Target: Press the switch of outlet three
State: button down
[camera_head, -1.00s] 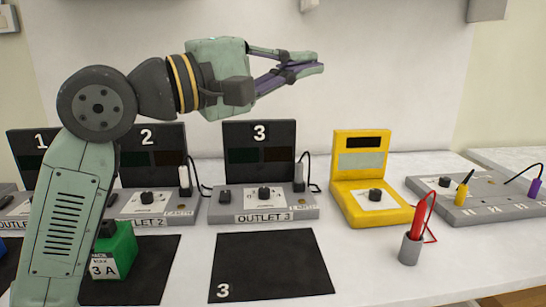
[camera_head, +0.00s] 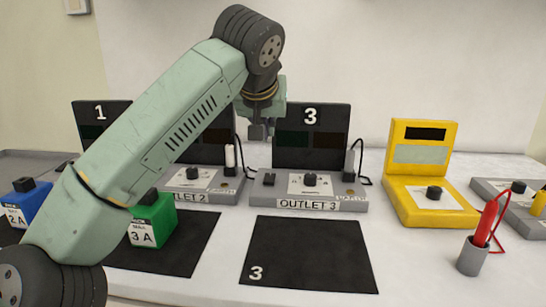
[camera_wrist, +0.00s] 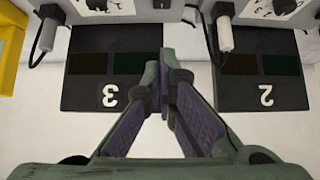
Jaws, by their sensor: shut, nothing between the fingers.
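Outlet three (camera_head: 322,204) is a grey base with a dark upright panel (camera_head: 312,135) marked 3. Its small dark switch (camera_head: 269,178) sits at the left of its top face, left of a round knob (camera_head: 310,180). My gripper (camera_head: 258,138) points down, shut and empty, above and behind the switch near the panel's left edge. In the wrist view, the closed fingertips (camera_wrist: 166,72) lie over the gap between panel 3 (camera_wrist: 110,75) and panel 2 (camera_wrist: 265,80).
Outlet two (camera_head: 190,196) is close on the left, partly behind my arm. A green block (camera_head: 152,218) stands on a mat. A yellow meter (camera_head: 425,180) stands right. Mat 3 (camera_head: 310,255) is empty.

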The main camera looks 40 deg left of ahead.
jog(key=p, duration=0.1)
send_over(271, 176)
jog(key=f, duration=0.6)
jog(key=shift+s+d+f, duration=0.2)
jog(key=shift+d, duration=0.1)
jog(key=f, duration=0.3)
jog(key=shift+w+a+f, duration=0.2)
jog(key=shift+f, duration=0.6)
jog(key=shift+w+a+f+b, duration=0.1)
jog(key=shift+f+b, duration=0.35)
jog(key=shift+r, duration=0.1)
